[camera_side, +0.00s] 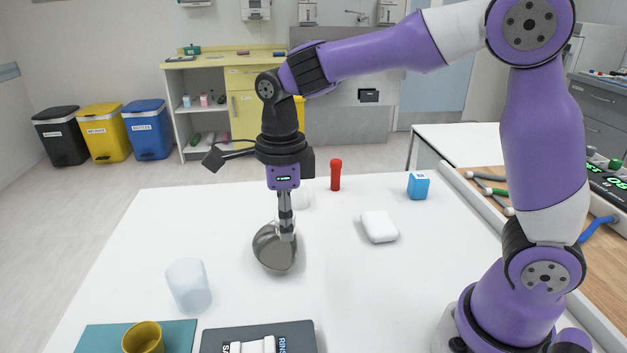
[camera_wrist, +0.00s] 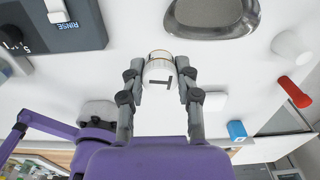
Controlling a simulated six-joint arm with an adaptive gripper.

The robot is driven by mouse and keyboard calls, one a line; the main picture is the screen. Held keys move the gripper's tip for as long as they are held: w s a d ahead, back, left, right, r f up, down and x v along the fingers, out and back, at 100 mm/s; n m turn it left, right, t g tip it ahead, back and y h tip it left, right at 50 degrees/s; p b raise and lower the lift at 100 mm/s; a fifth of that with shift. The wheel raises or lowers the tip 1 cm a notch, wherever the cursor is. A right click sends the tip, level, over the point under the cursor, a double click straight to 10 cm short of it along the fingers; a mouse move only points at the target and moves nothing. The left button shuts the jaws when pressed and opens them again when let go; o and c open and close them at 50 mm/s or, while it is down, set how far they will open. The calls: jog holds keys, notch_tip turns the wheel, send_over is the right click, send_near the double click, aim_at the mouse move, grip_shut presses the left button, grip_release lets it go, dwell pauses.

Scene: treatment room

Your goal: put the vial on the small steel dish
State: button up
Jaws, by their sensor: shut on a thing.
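My gripper (camera_side: 286,232) points down over the white table and is shut on the vial (camera_wrist: 159,70). In the wrist view the vial is pale with a dark mark on its label, held between the two fingertips (camera_wrist: 160,75). In the side view the vial (camera_side: 287,236) is small and partly covered by the fingers. I cannot tell the height of the vial above the table.
A translucent cup (camera_side: 189,286) stands at front left. A mustard cup (camera_side: 143,338) sits on a teal mat (camera_side: 97,338), beside a dark panel (camera_side: 304,338) marked RINSE. A white block (camera_side: 379,226), blue box (camera_side: 418,186) and red tube (camera_side: 336,175) stand to the right and behind.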

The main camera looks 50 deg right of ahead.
jog(key=a+n, duration=0.2)
jog(key=a, duration=0.3)
send_over(276, 252)
notch_tip(276, 252, down, 7)
jog(key=shift+s+f, duration=0.1)
jog(key=shift+f, duration=2.05)
jog(key=shift+f, duration=0.15)
jog(key=o, duration=0.9)
jog(key=shift+o, duration=0.2)
